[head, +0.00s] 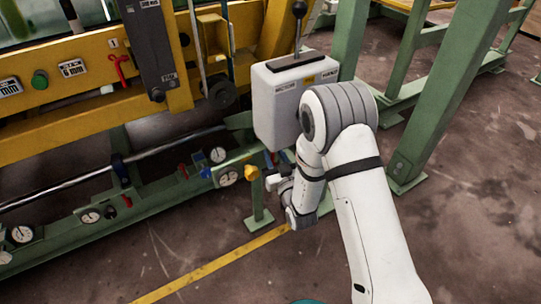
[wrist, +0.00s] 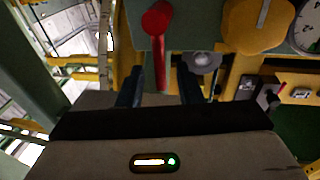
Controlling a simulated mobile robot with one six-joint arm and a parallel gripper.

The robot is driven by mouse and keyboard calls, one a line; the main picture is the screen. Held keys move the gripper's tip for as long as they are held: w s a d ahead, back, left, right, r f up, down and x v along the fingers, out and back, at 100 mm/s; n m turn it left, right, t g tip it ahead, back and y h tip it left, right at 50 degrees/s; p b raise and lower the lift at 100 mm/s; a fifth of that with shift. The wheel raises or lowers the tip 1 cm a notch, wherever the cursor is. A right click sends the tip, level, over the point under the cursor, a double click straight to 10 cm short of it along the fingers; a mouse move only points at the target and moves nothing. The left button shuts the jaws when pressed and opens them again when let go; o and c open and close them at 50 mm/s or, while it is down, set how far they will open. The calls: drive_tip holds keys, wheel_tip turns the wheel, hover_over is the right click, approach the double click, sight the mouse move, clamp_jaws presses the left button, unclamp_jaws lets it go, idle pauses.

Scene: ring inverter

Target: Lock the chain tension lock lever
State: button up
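A red lever (wrist: 157,35), which looks like the lock lever, is mounted on a green panel in the wrist view. Its round head is at the top and its narrow handle points down. My gripper (wrist: 160,82) is open, with its two dark fingers apart. The tip of the red handle appears between the fingers in the picture; I cannot tell whether it is between them in depth, and no contact is clear. In the head view my gripper (head: 272,182) is small and low beside the green rail, partly hidden by my arm.
A yellow knob (wrist: 258,22) and a dial gauge (wrist: 307,28) sit right of the lever. In the head view a grey box (head: 280,105) with a black-knobbed stick stands just above my gripper. A green post (head: 440,100) stands right of my arm. Floor in front is clear.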

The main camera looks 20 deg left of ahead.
drive_tip(key=p+v, duration=0.2)
drive_tip(key=v, duration=0.5)
drive_tip(key=shift+s+d, duration=0.2)
drive_tip(key=shift+s, duration=0.15)
drive_tip(key=shift+f, duration=0.1)
